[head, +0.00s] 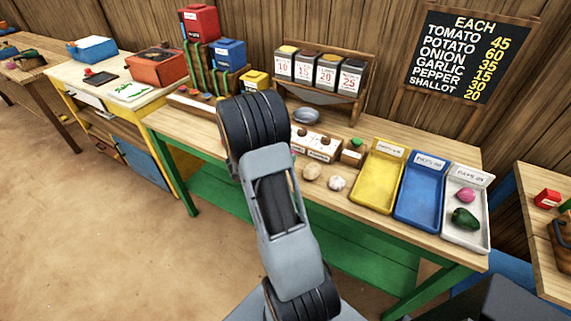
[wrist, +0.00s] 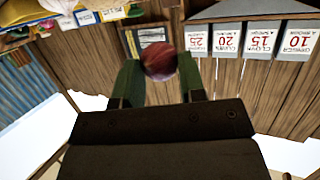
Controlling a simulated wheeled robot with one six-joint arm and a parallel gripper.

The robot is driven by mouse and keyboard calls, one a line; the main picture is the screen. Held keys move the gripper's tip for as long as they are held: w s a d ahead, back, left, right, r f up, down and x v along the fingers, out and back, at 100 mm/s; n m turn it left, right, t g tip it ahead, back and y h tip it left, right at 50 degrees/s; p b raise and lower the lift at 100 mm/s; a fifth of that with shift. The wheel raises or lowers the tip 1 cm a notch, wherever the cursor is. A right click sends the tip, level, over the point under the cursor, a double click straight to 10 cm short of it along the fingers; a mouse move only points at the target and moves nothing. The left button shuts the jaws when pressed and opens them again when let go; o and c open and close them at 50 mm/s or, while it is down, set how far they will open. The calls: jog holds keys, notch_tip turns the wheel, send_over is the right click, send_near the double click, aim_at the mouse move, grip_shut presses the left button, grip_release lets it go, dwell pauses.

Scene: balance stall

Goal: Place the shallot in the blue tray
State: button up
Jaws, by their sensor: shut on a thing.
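My gripper (wrist: 159,72) shows in the wrist view, its two green fingers shut on a round reddish-purple vegetable that looks like the shallot (wrist: 159,60). It is held up clear of any surface. In the head view my own arm hides the gripper and the held shallot. The blue tray (head: 419,190) lies on the wooden stall table, between a yellow tray and a white tray, and looks empty.
The yellow tray (head: 378,178) looks empty. The white tray (head: 478,228) holds a pink vegetable (head: 465,195) and a green pepper (head: 465,219). Potato (head: 312,172) and garlic (head: 337,183) lie left of the trays. Labelled bins (head: 327,70) and a price board (head: 464,55) stand behind.

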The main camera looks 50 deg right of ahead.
jog(key=w+d+f, duration=0.1)
jog(key=f, duration=0.2)
jog(key=w+d+f, duration=0.1)
jog(key=shift+w+d+f, duration=0.3)
jog(key=shift+w+f, duration=0.05)
jog(key=shift+f, duration=0.05)
jog(key=shift+w+d+f, duration=0.15)
jog(key=shift+f, duration=0.4)
jog(key=shift+w+d+f, duration=0.15)
jog(key=shift+f, duration=1.05)
jog(key=shift+f, duration=0.3)
jog(key=o, duration=0.9)
jog(key=shift+r, duration=0.1)
